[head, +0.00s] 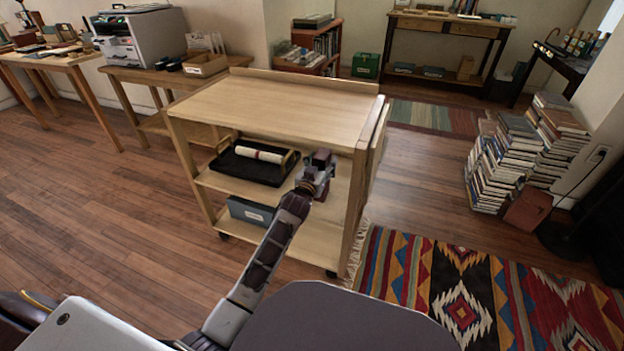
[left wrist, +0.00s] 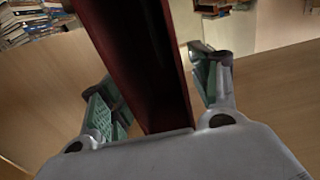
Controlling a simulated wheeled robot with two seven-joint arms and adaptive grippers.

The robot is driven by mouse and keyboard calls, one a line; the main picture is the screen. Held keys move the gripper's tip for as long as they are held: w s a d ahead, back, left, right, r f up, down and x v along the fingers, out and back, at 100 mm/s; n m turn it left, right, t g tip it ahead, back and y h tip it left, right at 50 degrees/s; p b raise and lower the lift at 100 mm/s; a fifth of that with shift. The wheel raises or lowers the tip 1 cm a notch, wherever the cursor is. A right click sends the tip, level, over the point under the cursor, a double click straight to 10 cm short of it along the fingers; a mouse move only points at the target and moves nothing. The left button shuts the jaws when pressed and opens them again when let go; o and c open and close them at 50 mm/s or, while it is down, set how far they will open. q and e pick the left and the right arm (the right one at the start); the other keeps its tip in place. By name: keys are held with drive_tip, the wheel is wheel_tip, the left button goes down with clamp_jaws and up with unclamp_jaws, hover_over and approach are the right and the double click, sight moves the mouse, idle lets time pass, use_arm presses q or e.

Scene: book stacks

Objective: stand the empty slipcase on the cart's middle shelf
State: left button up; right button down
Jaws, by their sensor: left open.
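The cart (head: 270,100) is pale wood, with a top and two lower shelves. My left gripper (head: 318,172) is at the right part of the cart's middle shelf (head: 222,183), under the top's front edge. In the left wrist view the dark red slipcase (left wrist: 135,60) stretches away between the two open fingers of my left gripper (left wrist: 160,95), and its hollow dark inside shows. In the head view the gripper hides most of it; a small dark red part (head: 321,157) shows. Whether its base rests on the shelf cannot be told. My right gripper is out of view.
A black tray (head: 231,166) with a pale roll sits left on the middle shelf. A grey-blue box (head: 250,211) is on the bottom shelf. Tall book stacks (head: 502,160) stand on the floor at right. A patterned rug (head: 470,290) lies right of the cart. The cart's top is bare.

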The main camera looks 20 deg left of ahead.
use_arm(q)
drive_tip(key=s+p, duration=0.3)
drive_tip(key=s, duration=0.8)
drive_tip(key=shift+s+a+p, duration=0.15)
drive_tip(key=shift+p, duration=0.2)
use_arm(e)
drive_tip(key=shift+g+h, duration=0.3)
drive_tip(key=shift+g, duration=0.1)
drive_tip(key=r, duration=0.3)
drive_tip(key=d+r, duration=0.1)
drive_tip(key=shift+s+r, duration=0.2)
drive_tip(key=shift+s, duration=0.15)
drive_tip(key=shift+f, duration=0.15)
